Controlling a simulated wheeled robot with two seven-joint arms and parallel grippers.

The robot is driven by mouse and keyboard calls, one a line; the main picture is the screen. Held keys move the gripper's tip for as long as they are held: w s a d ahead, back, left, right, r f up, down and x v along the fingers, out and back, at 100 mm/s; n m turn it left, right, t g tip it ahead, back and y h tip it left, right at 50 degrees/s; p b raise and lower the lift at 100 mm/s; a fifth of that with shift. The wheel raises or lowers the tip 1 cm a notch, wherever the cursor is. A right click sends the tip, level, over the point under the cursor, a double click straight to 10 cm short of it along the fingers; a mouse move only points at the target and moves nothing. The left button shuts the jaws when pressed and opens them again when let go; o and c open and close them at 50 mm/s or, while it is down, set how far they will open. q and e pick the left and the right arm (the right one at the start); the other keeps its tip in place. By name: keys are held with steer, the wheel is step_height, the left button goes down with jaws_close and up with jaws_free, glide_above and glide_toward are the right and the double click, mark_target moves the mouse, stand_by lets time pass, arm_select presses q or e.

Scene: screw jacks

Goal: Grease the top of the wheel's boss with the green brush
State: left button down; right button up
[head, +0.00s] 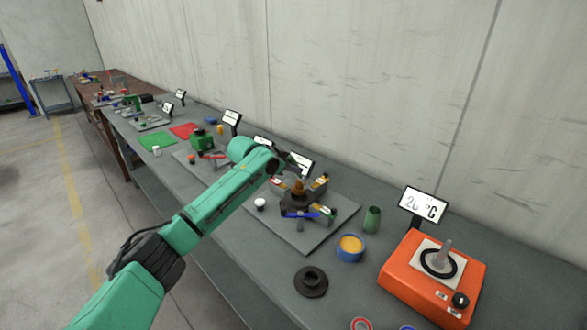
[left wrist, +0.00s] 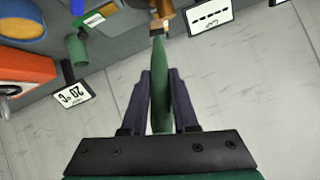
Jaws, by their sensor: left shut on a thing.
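My left gripper (head: 283,168) is over the middle of the bench, with its fingertips mostly hidden by the arm in the head view. In the left wrist view its dark fingers (left wrist: 160,95) are shut on the green brush (left wrist: 160,80). The brush's far end is beside a brown part, and I cannot tell if they touch. Below the gripper in the head view stands a dark hub (head: 297,200) with a brown cone and coloured handles, on a grey plate (head: 305,238). A black wheel-like disc (head: 311,281) with a raised boss lies flat nearer the front. My right gripper is not in view.
A blue pot (head: 350,254) with yellow-orange contents and a green cup (head: 372,220) stand right of the plate. An orange heater (head: 425,285) with a display is at the right. A small white item (head: 260,204) is on the plate. The wall closes off the bench behind.

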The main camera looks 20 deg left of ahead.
arm_select(q)
steer(key=shift+f+p, duration=0.1)
steer(key=shift+p, duration=0.35)
steer(key=shift+s+d+f+p, duration=0.75)
steer(key=shift+s+f, duration=0.65)
steer(key=shift+s, duration=0.55)
steer(key=shift+w+a+r+p, duration=0.2)
steer(key=shift+w+a+r, duration=0.2)
steer(key=shift+w, duration=0.25)
steer(key=shift+w+a+r+p, duration=0.25)
steer(key=shift+w+r, duration=0.25)
steer(key=shift+w, duration=0.2)
steer(key=shift+w+a+r+p, duration=0.15)
steer(key=shift+w+a+r, duration=0.25)
steer(key=shift+w, duration=0.25)
steer(key=shift+s+d+f+p, duration=0.3)
steer(key=shift+s+f, duration=0.2)
steer(key=shift+s, duration=0.15)
steer(key=shift+s+d+f+p, duration=0.35)
steer(key=shift+s+f, duration=0.2)
steer(key=shift+s, duration=0.15)
steer(key=shift+s+d+f+p, duration=0.3)
steer(key=shift+s+f, duration=0.2)
steer(key=shift+s, duration=0.15)
